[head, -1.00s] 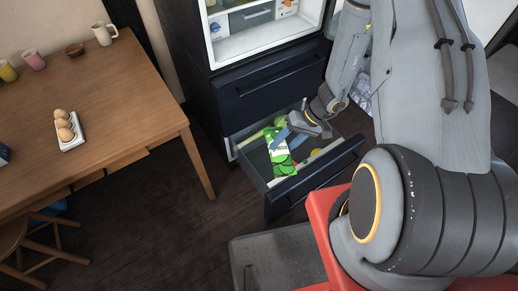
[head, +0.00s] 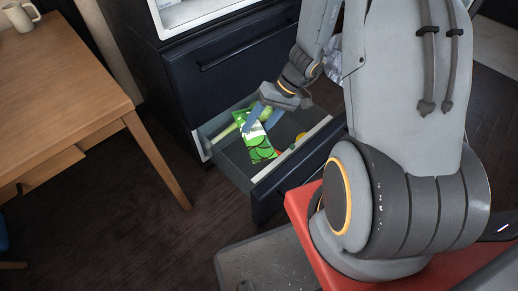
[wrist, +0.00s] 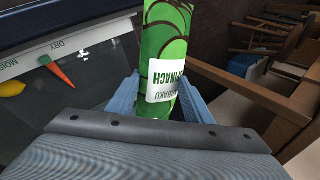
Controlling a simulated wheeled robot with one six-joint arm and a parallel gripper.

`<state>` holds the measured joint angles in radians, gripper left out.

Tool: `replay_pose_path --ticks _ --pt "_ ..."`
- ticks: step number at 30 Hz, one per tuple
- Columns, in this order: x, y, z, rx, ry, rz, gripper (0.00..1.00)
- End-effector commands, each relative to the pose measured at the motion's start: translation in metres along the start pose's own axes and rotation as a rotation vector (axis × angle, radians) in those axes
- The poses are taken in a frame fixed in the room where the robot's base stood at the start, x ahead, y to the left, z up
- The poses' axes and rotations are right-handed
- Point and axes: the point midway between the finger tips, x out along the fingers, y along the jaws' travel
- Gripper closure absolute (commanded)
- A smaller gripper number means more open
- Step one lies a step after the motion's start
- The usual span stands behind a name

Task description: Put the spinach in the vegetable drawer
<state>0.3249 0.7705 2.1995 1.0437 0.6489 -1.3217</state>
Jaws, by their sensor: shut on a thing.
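The spinach is a green bag (head: 258,138) with a white label, also seen close in the wrist view (wrist: 165,50), where part of the word on it reads "PINACH". My gripper (head: 257,122) is shut on the bag; its blue fingers (wrist: 155,97) stand either side of it. The vegetable drawer (head: 285,172) is pulled out at the bottom of the dark fridge. In the head view the bag overlaps the inside of the drawer; I cannot tell whether it touches the bottom. The gripper hides the bag's lower end in the wrist view.
Inside the drawer are a long pale-green vegetable (head: 228,130), a carrot (wrist: 60,70) and a yellow item (wrist: 12,88). A closed drawer (head: 235,65) is above. A wooden table (head: 60,90) stands at left, with dark open floor between it and the fridge.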

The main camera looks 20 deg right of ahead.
Motion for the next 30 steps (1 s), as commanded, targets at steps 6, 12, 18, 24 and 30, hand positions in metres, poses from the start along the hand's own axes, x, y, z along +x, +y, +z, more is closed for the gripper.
replay_pose_path --ticks 6,12,18,24,30 --pt "0.023 0.015 -0.008 -0.002 0.002 0.001 0.81" --pt "0.04 0.026 -0.011 0.0 0.0 0.004 0.81" --pt "0.057 0.036 -0.011 0.002 -0.004 0.007 0.81" --pt "0.067 0.042 -0.01 0.003 -0.006 0.012 0.81" --pt "0.075 0.046 -0.009 0.005 -0.008 0.015 0.81"
